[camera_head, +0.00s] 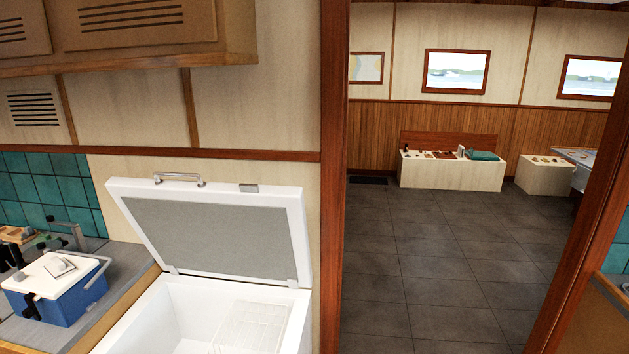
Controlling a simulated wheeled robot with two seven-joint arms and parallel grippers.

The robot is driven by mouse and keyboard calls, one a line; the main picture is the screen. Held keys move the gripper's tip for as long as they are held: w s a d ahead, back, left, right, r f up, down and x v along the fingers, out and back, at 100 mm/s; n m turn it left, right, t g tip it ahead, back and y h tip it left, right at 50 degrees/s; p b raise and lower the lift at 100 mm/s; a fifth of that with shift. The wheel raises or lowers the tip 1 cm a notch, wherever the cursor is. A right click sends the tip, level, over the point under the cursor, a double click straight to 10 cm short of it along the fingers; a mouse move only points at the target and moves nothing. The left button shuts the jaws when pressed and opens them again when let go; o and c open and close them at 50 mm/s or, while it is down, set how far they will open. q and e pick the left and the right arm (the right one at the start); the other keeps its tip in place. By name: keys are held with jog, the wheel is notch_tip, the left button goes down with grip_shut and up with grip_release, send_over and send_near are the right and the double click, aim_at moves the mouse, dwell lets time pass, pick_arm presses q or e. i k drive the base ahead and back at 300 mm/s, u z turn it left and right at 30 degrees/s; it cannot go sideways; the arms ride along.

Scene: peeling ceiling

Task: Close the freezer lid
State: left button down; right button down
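A white chest freezer (170,300) stands at the lower left of the middle, cut off by the bottom edge of the view. Its lid (215,235) is raised and leans back toward the wall, with a grey inner panel facing me. A metal handle (180,180) sits on the lid's upper edge, with a small grey latch plate (249,188) to its right. Inside the freezer is a white wire basket (250,325). Neither of my grippers shows in this view.
A blue and white cooler (62,290) sits on the counter left of the freezer, near a faucet (72,232). A wooden doorframe (333,180) stands right of the freezer. Beyond it lies open tiled floor (430,250) and a low white bench (450,172).

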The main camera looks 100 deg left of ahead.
aim_at(238, 231)
jog(key=u, duration=2.15)
jog(key=i, duration=2.25)
jog(key=u, duration=1.8)
